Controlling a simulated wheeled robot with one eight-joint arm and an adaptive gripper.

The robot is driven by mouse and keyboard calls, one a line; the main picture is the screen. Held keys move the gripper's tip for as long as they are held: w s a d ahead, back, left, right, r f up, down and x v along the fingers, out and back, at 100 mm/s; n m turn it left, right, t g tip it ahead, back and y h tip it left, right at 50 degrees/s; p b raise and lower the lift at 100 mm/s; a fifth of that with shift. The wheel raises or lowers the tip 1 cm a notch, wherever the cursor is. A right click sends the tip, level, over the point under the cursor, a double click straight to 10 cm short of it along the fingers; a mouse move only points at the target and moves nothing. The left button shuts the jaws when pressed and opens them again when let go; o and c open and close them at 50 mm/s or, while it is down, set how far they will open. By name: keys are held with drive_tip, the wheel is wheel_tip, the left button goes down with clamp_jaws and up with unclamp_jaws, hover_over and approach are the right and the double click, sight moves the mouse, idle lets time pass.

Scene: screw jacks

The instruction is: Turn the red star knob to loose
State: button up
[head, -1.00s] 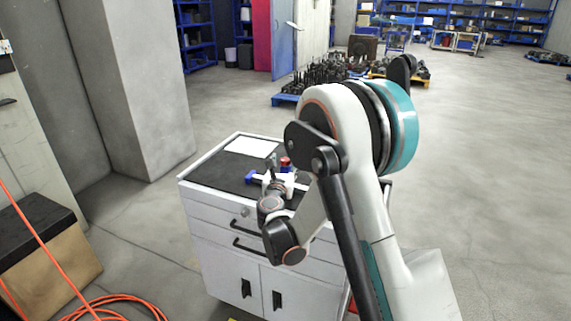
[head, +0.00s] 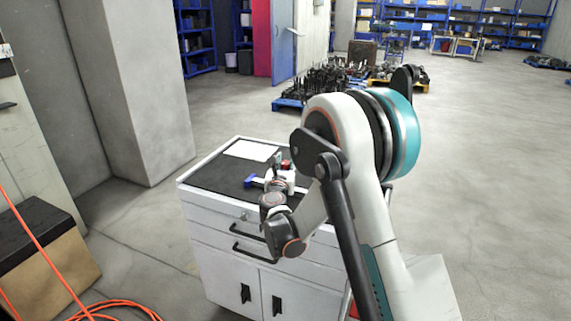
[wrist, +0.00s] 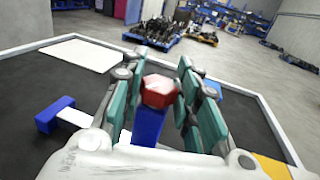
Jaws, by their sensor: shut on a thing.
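The red star knob (wrist: 161,91) sits on top of a blue post (wrist: 148,126) in the wrist view. In the head view the knob (head: 286,164) is a small red spot, partly hidden by my gripper (head: 279,166). My gripper (wrist: 160,84) has its teal fingers on both sides of the knob and is shut on it. The fingertips reach a little beyond the knob. A blue end piece (wrist: 55,114) of the jack lies to the left and also shows in the head view (head: 251,182). The base of the jack is mostly hidden by my wrist.
The jack stands on the dark top of a white cabinet (head: 229,270) with a raised white rim. A white sheet (wrist: 84,55) lies at the back left. A blue part (wrist: 213,88) and a yellow patch (wrist: 272,167) show right of the fingers. Orange hose (head: 105,305) lies on the floor.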

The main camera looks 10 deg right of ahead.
drive_tip(key=shift+y, duration=0.3)
drive_tip(key=n+y, duration=0.2)
drive_tip(key=y, duration=0.1)
drive_tip(key=n+t+y, duration=0.1)
drive_tip(key=n+y, duration=0.2)
drive_tip(key=y, duration=0.1)
drive_tip(key=shift+d+y, duration=0.2)
drive_tip(key=shift+y, duration=0.1)
drive_tip(key=n+g+y, duration=0.1)
drive_tip(key=n+y, duration=0.2)
drive_tip(key=y, duration=0.2)
drive_tip(key=shift+n, duration=0.4)
drive_tip(key=shift+a+n+g+y, duration=0.15)
drive_tip(key=shift+n+g+y, duration=1.25)
drive_tip(key=shift+y, duration=0.7)
drive_tip(key=shift+n+y, duration=0.3)
drive_tip(key=o, duration=1.1)
